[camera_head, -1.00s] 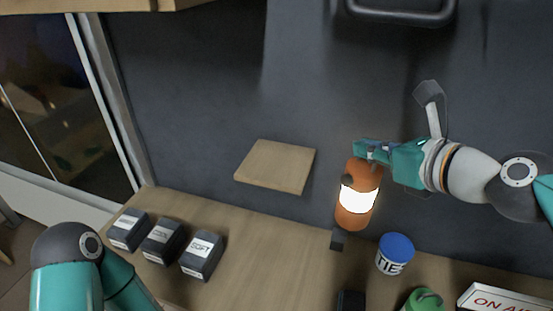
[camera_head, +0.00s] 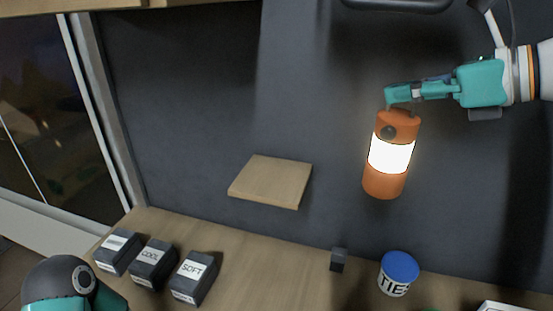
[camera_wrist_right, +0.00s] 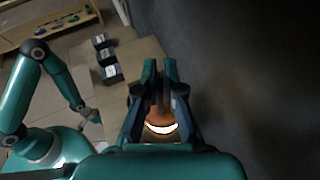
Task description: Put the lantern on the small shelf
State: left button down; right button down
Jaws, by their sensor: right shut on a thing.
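The lantern (camera_head: 397,127) is an orange cylinder with a glowing white band. It hangs upright in the air, clear of the counter, to the right of and about level with the small shelf. My right gripper (camera_head: 402,93) is shut on its top. In the right wrist view the lantern (camera_wrist_right: 160,119) shows between the fingers (camera_wrist_right: 160,85). The small shelf (camera_head: 271,181) is a bare light wooden board on the dark wall.
Several dark labelled boxes (camera_head: 194,277) stand on the wooden counter (camera_head: 250,258) at the left. A blue-lidded "TIES" tub (camera_head: 397,272) and a small dark block (camera_head: 338,260) stand below the lantern. The air between lantern and shelf is clear.

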jog(key=w+a+f+p, duration=0.1)
jog(key=w+a, duration=0.1)
jog(key=a, duration=0.6)
jog(key=w+a+f+p, duration=0.1)
jog(key=w+a+f, duration=0.1)
jog(key=a, duration=0.6)
jog(key=shift+w+a+f, duration=0.15)
jog(key=shift+w+a, duration=0.25)
jog(key=shift+w, duration=0.25)
jog(key=c, duration=1.3)
grip_release()
jog(key=shift+f, duration=0.15)
jog(key=b+v, duration=0.1)
jog(key=v, duration=1.1)
